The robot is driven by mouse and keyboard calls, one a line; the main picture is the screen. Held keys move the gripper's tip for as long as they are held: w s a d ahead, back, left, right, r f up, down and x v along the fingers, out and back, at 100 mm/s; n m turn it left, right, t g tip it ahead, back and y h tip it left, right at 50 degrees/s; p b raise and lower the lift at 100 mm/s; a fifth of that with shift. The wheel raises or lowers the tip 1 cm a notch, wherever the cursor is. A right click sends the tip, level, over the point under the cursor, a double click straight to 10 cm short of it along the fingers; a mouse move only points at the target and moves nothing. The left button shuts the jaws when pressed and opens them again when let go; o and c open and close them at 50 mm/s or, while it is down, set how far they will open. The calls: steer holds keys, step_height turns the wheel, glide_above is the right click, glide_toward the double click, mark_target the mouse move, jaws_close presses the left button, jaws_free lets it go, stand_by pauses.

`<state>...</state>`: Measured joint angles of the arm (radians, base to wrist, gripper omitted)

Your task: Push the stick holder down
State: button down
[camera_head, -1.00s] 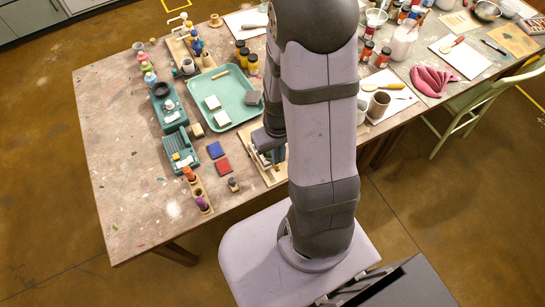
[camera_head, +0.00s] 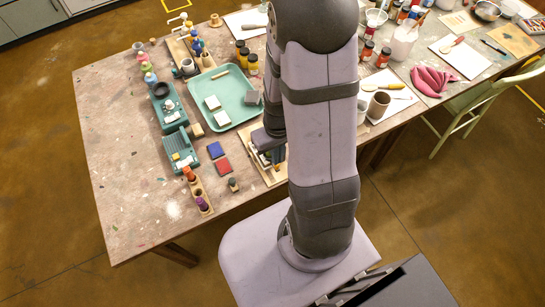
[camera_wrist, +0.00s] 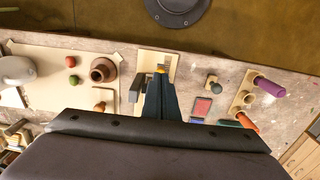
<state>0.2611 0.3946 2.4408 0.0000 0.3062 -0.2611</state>
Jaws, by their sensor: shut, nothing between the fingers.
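A small pale wooden board (camera_head: 272,180) lies at the front edge of the table, with a low device on it. It also shows in the wrist view (camera_wrist: 172,62), with a grey block (camera_wrist: 136,88) standing on it and a small yellow part at my fingertips. My gripper (camera_wrist: 160,78) is shut and empty, its dark fingers over this board, just right of the grey block. I cannot tell which part is the stick holder or whether the fingers touch it. My gripper and arm hide much of the device in both views.
A wooden rack with purple and orange pegs (camera_head: 197,188) stands to the left. Red (camera_head: 223,165) and blue (camera_head: 215,150) blocks and a small dark-knobbed piece (camera_head: 233,184) lie between. A teal tray (camera_head: 225,118) is behind. The table's left front is clear.

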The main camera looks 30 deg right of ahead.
steer(key=shift+f+b, duration=0.75)
steer(key=shift+f, duration=0.3)
stand_by(0.4)
steer(key=shift+r, duration=0.1)
step_height(320, 180, up, 7)
steer(key=p, duration=0.7)
stand_by(0.4)
stand_by(0.4)
